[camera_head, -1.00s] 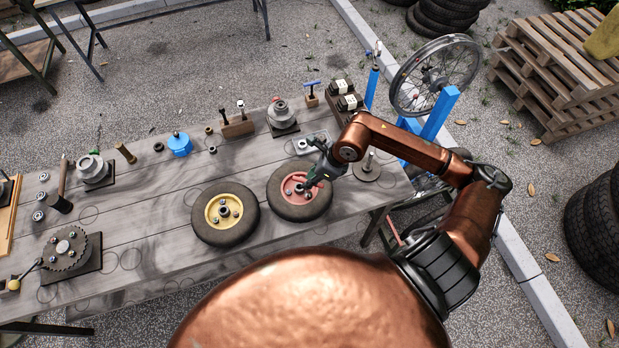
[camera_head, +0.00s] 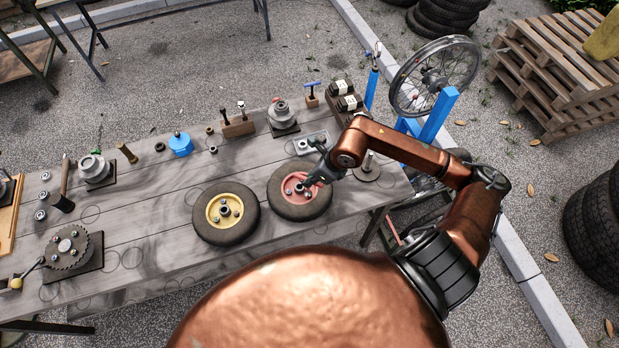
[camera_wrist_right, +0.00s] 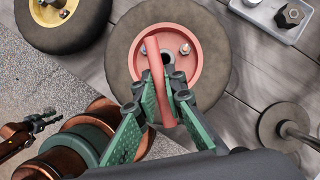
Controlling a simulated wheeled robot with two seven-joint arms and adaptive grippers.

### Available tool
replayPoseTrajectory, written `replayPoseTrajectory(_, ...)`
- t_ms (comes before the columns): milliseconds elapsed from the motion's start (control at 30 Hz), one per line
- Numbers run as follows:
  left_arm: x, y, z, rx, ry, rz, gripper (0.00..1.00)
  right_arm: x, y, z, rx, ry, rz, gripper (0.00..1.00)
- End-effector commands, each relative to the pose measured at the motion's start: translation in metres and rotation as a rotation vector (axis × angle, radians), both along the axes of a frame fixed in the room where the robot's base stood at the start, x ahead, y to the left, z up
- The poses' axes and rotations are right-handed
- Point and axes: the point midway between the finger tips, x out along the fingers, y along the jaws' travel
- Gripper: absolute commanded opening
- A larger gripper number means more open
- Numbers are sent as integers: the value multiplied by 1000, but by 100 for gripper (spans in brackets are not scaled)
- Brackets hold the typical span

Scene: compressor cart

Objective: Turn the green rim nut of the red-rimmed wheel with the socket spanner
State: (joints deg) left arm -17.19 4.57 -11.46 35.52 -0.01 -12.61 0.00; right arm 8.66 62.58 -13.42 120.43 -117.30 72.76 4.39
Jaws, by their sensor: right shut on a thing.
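The red-rimmed wheel (camera_head: 286,205) lies flat on the bench, with its black tyre, red rim and central hub hole also in the right wrist view (camera_wrist_right: 216,62). My right gripper (camera_head: 310,182) is over this rim. In the right wrist view its green-padded fingers (camera_wrist_right: 166,88) are shut on a red bar, apparently the handle of the socket spanner (camera_wrist_right: 154,58). The bar reaches across the rim beside the hub. Its socket end cannot be made out. Two silvery nuts show on the rim. No green nut can be made out.
A yellow-rimmed wheel (camera_head: 231,232) lies close on the left. A grey tray with a nut (camera_head: 303,146) is behind the red-rimmed wheel, and a disc with an upright post (camera_head: 367,174) stands to its right.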

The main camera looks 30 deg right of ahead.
Motion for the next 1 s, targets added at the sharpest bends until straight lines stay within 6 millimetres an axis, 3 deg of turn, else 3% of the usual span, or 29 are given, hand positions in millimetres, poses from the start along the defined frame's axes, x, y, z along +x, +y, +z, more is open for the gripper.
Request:
replayPoseTrajectory(367, 0, 0, 2, 0, -1, 0, 31, -1, -4, -4, -10, 7, -54, 0)
replayPoseTrajectory(700, 2, 0, 9, 0, -3, 0, 31, -3, -5, -4, -10, 8, -249, 0)
replayPoseTrajectory(1000, 2, 0, 9, -1, -4, 0, 31, -3, -5, -4, -12, 8, -271, 0)
